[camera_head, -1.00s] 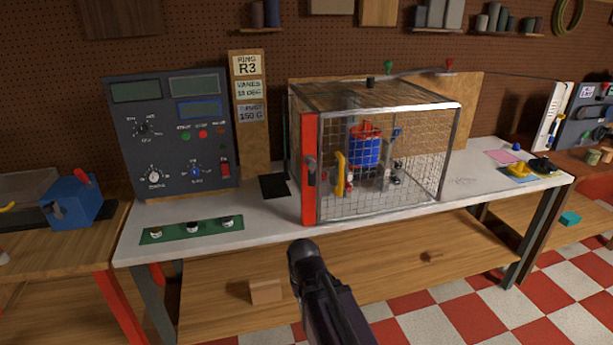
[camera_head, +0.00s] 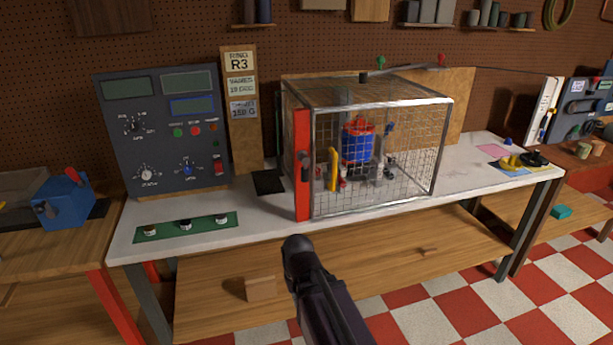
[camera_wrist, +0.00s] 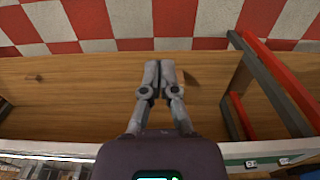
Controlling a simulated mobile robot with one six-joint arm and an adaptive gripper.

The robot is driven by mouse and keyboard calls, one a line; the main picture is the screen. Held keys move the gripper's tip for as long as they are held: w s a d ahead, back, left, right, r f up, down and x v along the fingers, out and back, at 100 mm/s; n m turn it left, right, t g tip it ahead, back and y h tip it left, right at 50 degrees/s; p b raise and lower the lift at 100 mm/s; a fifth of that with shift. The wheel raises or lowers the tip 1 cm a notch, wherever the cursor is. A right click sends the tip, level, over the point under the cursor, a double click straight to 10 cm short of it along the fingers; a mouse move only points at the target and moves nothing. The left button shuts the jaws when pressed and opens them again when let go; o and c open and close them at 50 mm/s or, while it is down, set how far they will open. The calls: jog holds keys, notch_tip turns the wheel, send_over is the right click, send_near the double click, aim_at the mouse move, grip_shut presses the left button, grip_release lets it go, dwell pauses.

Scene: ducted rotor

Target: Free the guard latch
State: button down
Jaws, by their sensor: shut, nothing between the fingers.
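The guard is a wire-mesh cage (camera_head: 375,150) with a metal frame on the white bench. Its front left post is a red upright (camera_head: 302,195), with a small dark grey latch-like piece (camera_head: 305,168) at mid-height. A yellow handle (camera_head: 333,170) shows just right of the post. A blue and red rotor unit (camera_head: 358,143) stands inside, seen through the mesh. My gripper (camera_wrist: 159,68) is shut and empty in the wrist view, pointing down over a wooden surface in front of the bench, apart from the cage. Its fingers are not visible in the head view.
A control panel (camera_head: 165,130) with dials and switches stands left of the cage. A green strip (camera_head: 160,232) with several knobs lies at the front left of the bench. A lower wooden shelf (camera_head: 215,290) holds a wooden block (camera_head: 261,288). Checkered floor (camera_head: 480,305) is clear at right.

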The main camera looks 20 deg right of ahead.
jog(key=c, duration=1.4)
grip_release()
jog(key=c, duration=0.7)
grip_release()
jog(key=shift+w, duration=0.1)
jog(key=o, duration=0.3)
jog(key=shift+w+a, duration=0.15)
jog(key=shift+w, duration=0.05)
jog(key=w+r+n+t+y+p, duration=0.1)
jog(key=w+r+n+t+y, duration=0.3)
jog(key=w+r+t+y, duration=0.5)
jog(key=w+d+r+t+h, duration=0.2)
jog(key=d+r+t, duration=0.1)
jog(key=d+r, duration=0.1)
jog(key=w+d+r+m+t+h, duration=0.1)
jog(key=w+d+r+t+h, duration=0.1)
jog(key=d, duration=0.3)
jog(key=w+d+r+m+t+h+p, duration=0.1)
jog(key=w+d+r+t+h, duration=0.1)
jog(key=w+d+r+t, duration=0.1)
jog(key=shift+w+d+r+t, duration=0.2)
jog(key=shift+w+d+r, duration=0.05)
jog(key=shift+d+r, duration=0.45)
jog(key=shift+w+d+r+t, duration=0.2)
jog(key=shift+d+r, duration=0.45)
jog(key=shift+w+a, duration=0.1)
jog(key=shift+w, duration=0.05)
